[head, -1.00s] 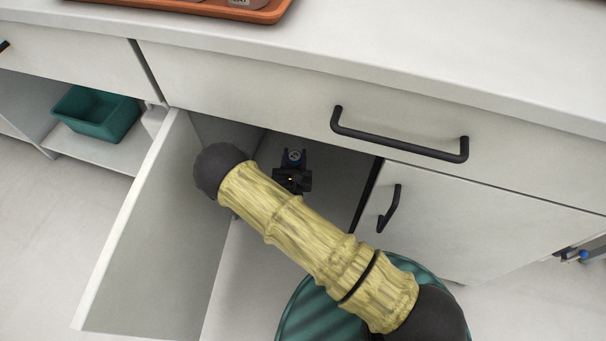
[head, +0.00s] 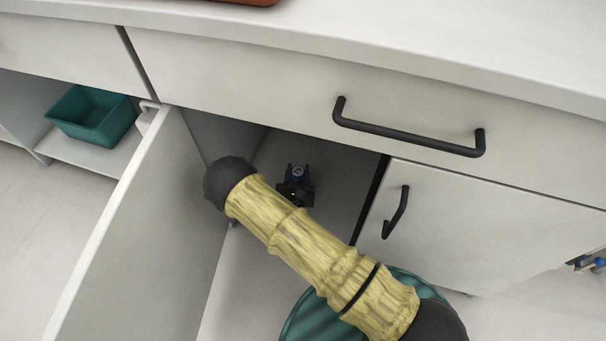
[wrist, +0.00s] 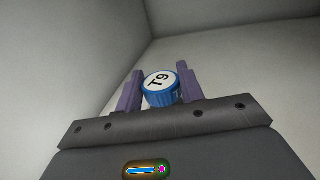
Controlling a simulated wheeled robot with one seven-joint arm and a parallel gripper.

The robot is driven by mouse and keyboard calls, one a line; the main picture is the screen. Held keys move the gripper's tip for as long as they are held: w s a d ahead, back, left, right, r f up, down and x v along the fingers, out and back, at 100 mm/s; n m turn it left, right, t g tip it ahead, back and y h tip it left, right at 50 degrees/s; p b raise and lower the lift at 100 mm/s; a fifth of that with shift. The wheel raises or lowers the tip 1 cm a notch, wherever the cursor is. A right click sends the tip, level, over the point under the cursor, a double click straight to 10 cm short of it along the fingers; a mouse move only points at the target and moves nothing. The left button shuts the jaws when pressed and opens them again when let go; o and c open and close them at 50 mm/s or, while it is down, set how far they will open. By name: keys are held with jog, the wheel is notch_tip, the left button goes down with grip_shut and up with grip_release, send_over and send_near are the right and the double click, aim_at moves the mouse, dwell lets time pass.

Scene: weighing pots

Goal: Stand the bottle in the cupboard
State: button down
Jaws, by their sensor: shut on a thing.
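My gripper (head: 298,174) is inside the open cupboard (head: 333,167), below the counter. It is shut on the bottle (head: 298,172), and my arm hides much of the view around it. In the wrist view the bottle (wrist: 161,88) shows a blue ribbed cap with a white top marked "T9", between the two purple fingers of my gripper (wrist: 160,86). The cupboard's pale inner walls (wrist: 225,50) surround it. The bottle's body and base are hidden, so I cannot tell whether it touches the cupboard floor.
The open cupboard door (head: 150,240) stands out on the left. A drawer with a black handle (head: 408,138) is above, and a shut door with a black handle (head: 396,212) is on the right. A green bin (head: 92,117) sits on a shelf at left.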

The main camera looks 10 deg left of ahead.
jog(key=shift+w+d, duration=0.1)
jog(key=shift+d, duration=0.1)
jog(key=c, duration=0.9)
grip_release()
jog(key=shift+w+d, duration=0.1)
jog(key=shift+w+r, duration=0.1)
jog(key=shift+s+p, duration=0.25)
jog(key=shift+p, duration=0.05)
jog(key=s+p, duration=0.2)
jog(key=s, duration=0.2)
jog(key=s+p, duration=0.2)
jog(key=s, duration=0.2)
jog(key=s+p, duration=0.2)
jog(key=s, duration=0.2)
jog(key=shift+d, duration=0.35)
